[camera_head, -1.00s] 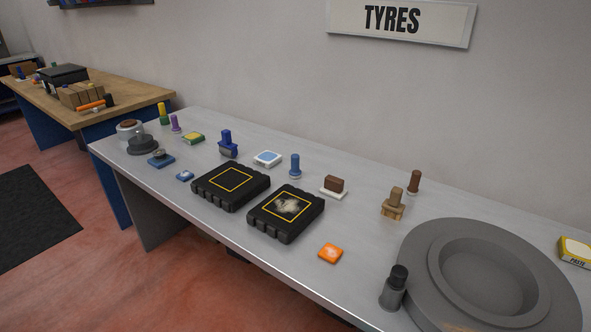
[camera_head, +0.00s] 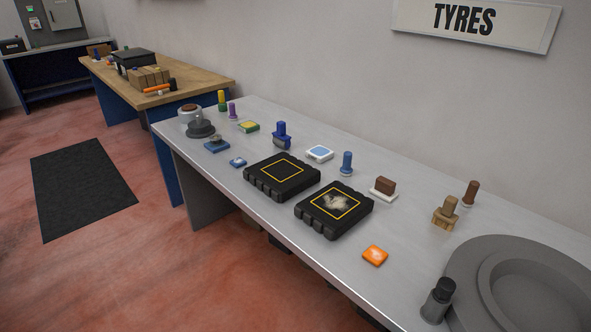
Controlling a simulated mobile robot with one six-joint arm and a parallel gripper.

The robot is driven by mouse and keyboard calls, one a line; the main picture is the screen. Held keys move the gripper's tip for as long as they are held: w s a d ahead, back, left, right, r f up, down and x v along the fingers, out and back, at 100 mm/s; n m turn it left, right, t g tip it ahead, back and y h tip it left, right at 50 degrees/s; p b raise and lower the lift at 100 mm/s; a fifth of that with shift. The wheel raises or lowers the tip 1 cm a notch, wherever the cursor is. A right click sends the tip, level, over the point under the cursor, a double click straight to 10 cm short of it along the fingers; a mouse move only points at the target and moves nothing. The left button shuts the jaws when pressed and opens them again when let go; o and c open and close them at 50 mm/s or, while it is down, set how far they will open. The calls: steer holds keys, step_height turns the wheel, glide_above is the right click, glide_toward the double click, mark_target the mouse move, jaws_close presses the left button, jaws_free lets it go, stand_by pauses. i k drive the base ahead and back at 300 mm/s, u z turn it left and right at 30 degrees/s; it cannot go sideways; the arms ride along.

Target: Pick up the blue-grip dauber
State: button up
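An upright blue peg-shaped piece with a round foot (camera_head: 346,164) stands on the grey bench behind the black tyre-tread blocks; it looks like the blue-grip dauber. A second blue-handled piece (camera_head: 282,135), wider and with a greyish lower part, stands farther left behind the left black block. Similar slim upright pieces are purple (camera_head: 232,111) at the far left and brown (camera_head: 470,194) at the right. My gripper is not in view.
Two black blocks with yellow squares (camera_head: 282,177) (camera_head: 334,209) lie mid-bench. An orange pad (camera_head: 375,256), a dark bottle (camera_head: 438,300) and a large grey tyre-like ring (camera_head: 530,290) are nearer. The floor beside the bench is clear around a black mat (camera_head: 82,188).

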mark_target(346, 171)
steer(key=k, duration=0.65)
steer(key=u, duration=0.55)
steer(key=i, duration=0.65)
steer(key=u, duration=0.65)
steer(key=i, duration=1.55)
steer(key=z, duration=0.3)
